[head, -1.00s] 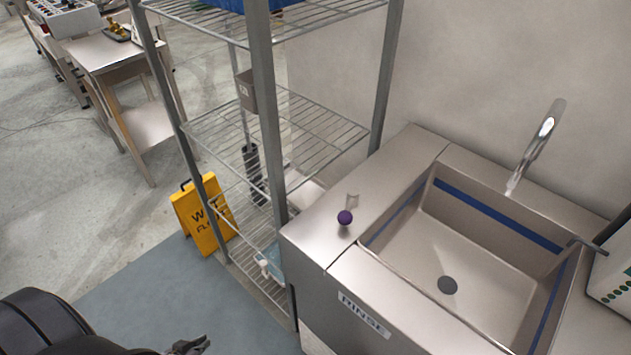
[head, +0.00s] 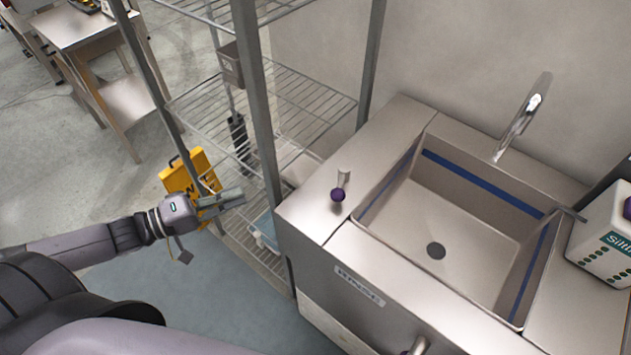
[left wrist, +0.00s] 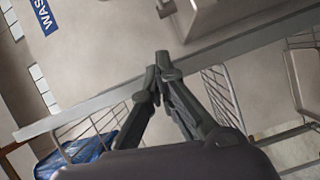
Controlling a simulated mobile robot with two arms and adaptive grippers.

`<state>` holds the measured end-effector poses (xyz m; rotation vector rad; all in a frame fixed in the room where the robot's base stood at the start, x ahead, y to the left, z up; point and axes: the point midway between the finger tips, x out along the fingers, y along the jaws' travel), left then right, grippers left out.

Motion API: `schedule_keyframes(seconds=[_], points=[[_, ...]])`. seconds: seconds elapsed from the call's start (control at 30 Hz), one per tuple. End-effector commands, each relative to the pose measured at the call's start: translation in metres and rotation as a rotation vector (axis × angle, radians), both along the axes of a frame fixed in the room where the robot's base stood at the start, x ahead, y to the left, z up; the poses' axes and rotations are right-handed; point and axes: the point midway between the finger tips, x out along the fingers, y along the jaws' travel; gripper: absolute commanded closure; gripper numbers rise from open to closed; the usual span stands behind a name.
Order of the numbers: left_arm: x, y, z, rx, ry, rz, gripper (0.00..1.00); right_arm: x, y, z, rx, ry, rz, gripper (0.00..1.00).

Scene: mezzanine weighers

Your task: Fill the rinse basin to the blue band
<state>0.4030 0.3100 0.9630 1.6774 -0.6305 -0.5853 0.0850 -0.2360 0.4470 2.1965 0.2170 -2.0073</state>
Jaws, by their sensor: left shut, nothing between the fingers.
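The steel rinse basin (head: 470,215) is sunk in the counter at right, with a blue band (head: 485,185) around its upper walls. I see no water in it; its bottom looks bare around a dark round drain (head: 436,251). A chrome faucet (head: 522,118) rises at its back, with no stream visible. A lever with a purple knob (head: 338,195) stands on the counter left of the basin. My left gripper (head: 240,196) is shut and empty in front of the rack, left of the counter. It also shows in the left wrist view (left wrist: 160,62). My right gripper is not visible.
A wire rack (head: 245,65) stands close left of the counter, its post beside my left gripper. A white container (head: 605,240) sits right of the basin. The counter around the knob is clear.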

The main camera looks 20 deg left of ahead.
Motion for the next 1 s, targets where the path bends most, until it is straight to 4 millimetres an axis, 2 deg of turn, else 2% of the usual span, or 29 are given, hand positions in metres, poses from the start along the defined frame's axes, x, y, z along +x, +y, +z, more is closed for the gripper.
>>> schedule_keyframes(seconds=[0.33, 0.9, 0.97, 1.0], points=[[0.043, -0.039, -0.001, 0.0, -0.006, 0.001, 1.0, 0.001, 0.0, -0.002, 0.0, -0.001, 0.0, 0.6], [0.119, -0.11, -0.004, 0.001, -0.004, 0.002, 1.0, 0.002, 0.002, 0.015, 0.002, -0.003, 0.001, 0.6], [0.126, -0.117, -0.005, -0.001, -0.004, 0.001, 1.0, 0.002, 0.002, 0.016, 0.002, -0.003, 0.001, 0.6], [0.118, -0.123, -0.007, -0.002, 0.003, 0.0, 1.0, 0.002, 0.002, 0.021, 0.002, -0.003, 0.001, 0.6]])
